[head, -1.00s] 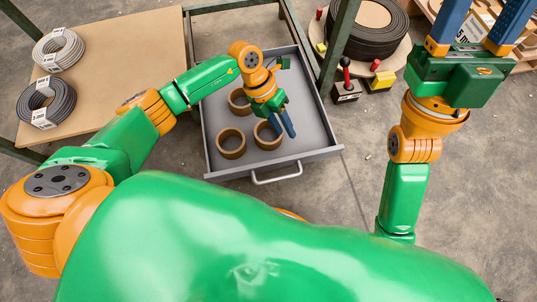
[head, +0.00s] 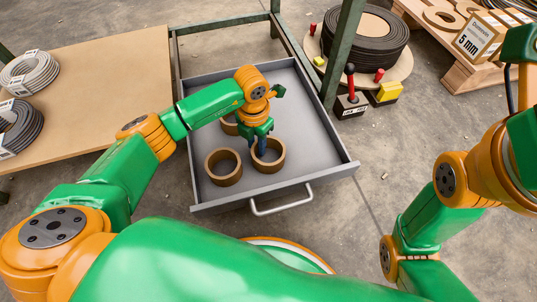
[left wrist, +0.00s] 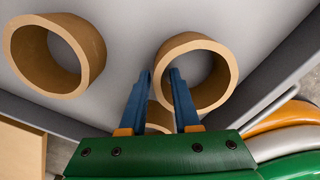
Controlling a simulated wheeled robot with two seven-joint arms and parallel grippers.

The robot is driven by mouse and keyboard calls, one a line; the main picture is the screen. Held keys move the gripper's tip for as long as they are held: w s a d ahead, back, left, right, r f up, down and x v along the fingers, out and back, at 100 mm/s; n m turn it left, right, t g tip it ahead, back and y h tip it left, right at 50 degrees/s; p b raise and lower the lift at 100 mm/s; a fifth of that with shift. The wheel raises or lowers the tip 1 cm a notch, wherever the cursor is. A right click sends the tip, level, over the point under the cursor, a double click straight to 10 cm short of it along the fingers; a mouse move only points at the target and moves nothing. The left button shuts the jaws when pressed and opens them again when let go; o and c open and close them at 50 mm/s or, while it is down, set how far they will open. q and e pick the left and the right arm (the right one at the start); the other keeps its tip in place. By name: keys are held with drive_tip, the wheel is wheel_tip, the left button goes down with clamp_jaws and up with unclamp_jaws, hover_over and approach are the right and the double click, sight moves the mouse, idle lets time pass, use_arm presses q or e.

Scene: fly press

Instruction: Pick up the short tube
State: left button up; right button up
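Three brown cardboard tubes stand in the grey drawer (head: 310,128): a front-left tube (head: 224,181), a front-right tube (head: 270,168) and a rear tube (head: 229,129) partly behind my left arm. I cannot tell from their height which is the short one. My left gripper (head: 261,147) is open, pointing down at the front-right tube. In the left wrist view, its fingers (left wrist: 160,73) are apart, one overlapping a tube's opening (left wrist: 196,106) and the other outside that tube. Another tube (left wrist: 88,45) is at left, and a third (left wrist: 158,117) shows between the fingers. My right gripper is out of view.
The drawer has raised walls and a front handle (head: 282,205). A board table (head: 90,85) with cable coils (head: 28,72) is at left.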

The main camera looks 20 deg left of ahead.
use_arm(q)
clamp_jaws()
idle(1.2)
